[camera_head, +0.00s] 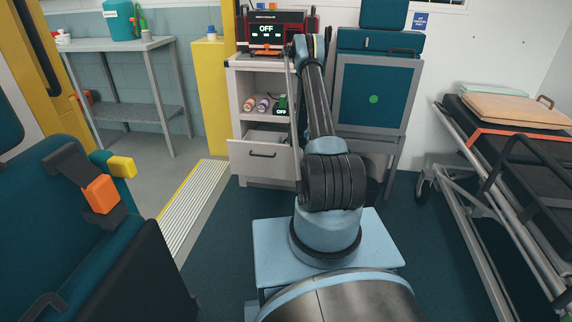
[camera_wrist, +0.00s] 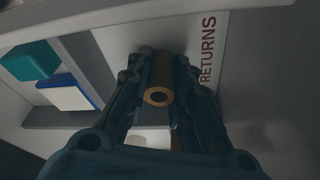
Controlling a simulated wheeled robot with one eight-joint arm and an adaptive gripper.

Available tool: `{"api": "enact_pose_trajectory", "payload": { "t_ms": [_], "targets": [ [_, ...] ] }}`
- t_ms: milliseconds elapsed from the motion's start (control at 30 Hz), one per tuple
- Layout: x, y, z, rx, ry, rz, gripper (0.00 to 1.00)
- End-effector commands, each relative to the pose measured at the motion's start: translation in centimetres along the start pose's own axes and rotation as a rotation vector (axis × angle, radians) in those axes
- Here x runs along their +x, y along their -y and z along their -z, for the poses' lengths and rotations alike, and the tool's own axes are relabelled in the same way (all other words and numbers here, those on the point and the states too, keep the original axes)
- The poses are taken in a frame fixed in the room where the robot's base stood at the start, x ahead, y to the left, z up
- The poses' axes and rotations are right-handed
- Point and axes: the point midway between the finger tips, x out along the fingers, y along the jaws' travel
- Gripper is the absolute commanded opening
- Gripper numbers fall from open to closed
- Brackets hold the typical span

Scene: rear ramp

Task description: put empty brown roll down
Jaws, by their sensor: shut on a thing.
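The roll's end faces the camera. Behind it is a pale surface marked RETURNS (camera_wrist: 207,48); I cannot tell whether the roll touches it. In the head view my arm reaches up to the white cabinet, and neither the gripper's fingers nor the held roll can be made out.
The wrist view shows a teal box (camera_wrist: 30,60) and a blue-and-white box (camera_wrist: 66,92) at left. In the head view, the white cabinet (camera_head: 234,110) has several small rolls (camera_head: 262,104) on a shelf above a drawer (camera_head: 262,157). A stretcher (camera_head: 500,130) stands at right.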

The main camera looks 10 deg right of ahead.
Motion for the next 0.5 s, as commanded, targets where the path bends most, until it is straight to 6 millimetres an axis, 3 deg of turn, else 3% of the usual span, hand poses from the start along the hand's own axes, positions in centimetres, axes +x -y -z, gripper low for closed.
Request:
{"api": "enact_pose_trajectory", "payload": {
  "t_ms": [33,100,500],
  "targets": [
    [0.06,0.0,-0.01,0.0,0.0,0.0,0.25],
    [0.04,0.0,0.0,0.0,0.0,0.0,0.41],
    [-0.2,0.0,0.06,0.0,0.0,0.0,0.41]
  ]
}}
